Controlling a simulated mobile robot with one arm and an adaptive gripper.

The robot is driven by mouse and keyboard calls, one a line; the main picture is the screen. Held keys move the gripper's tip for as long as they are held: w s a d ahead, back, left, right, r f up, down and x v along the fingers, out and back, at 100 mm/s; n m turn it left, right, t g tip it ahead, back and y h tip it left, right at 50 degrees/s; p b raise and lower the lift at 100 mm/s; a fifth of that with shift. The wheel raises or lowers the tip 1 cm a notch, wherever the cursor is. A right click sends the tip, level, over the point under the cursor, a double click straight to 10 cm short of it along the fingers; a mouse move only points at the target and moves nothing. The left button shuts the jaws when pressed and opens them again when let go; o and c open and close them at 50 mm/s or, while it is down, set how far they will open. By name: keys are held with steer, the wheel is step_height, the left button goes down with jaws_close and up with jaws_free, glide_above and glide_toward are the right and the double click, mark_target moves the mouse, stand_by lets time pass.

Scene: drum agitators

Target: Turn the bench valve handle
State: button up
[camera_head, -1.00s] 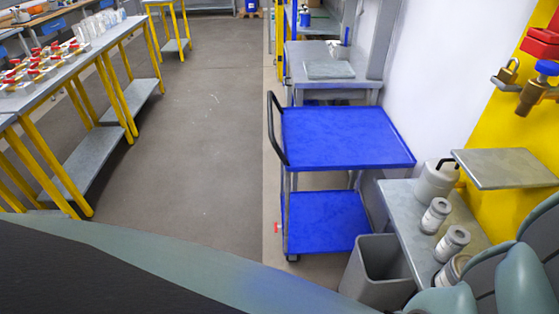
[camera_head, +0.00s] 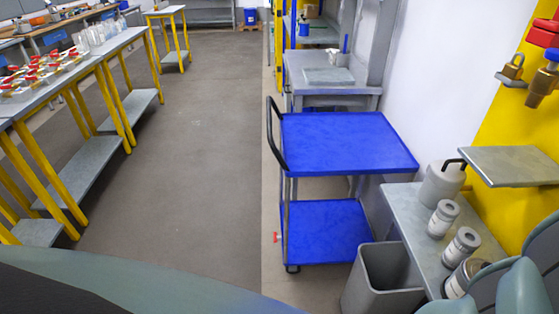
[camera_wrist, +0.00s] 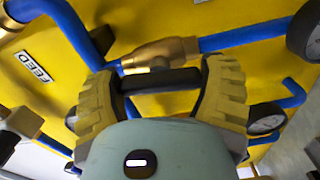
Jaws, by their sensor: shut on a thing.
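In the wrist view, the valve's black bar handle (camera_wrist: 160,80) lies crosswise in front of a brass valve body (camera_wrist: 165,52). The valve sits on a blue pipe (camera_wrist: 245,37) in front of a yellow panel (camera_wrist: 100,25). My gripper (camera_wrist: 160,84) is shut on the handle, with one yellow ribbed finger at each end of the bar. My palm hides what lies below the handle. The head view does not show my gripper or this handle.
In the wrist view, a FEED label (camera_wrist: 34,67) is at left and round gauges (camera_wrist: 267,119) are at right. In the head view, a blue trolley (camera_head: 345,142), a grey bin (camera_head: 383,280) and a bench with cans (camera_head: 462,245) stand at right. The floor (camera_head: 205,130) is clear.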

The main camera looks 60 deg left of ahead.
steer(key=shift+n, duration=0.9)
steer(key=o, duration=1.1)
steer(key=shift+c, duration=0.2)
steer(key=shift+s, duration=0.15)
steer(key=v, duration=1.1)
steer(key=shift+s+a, duration=0.15)
steer(key=shift+s, duration=0.2)
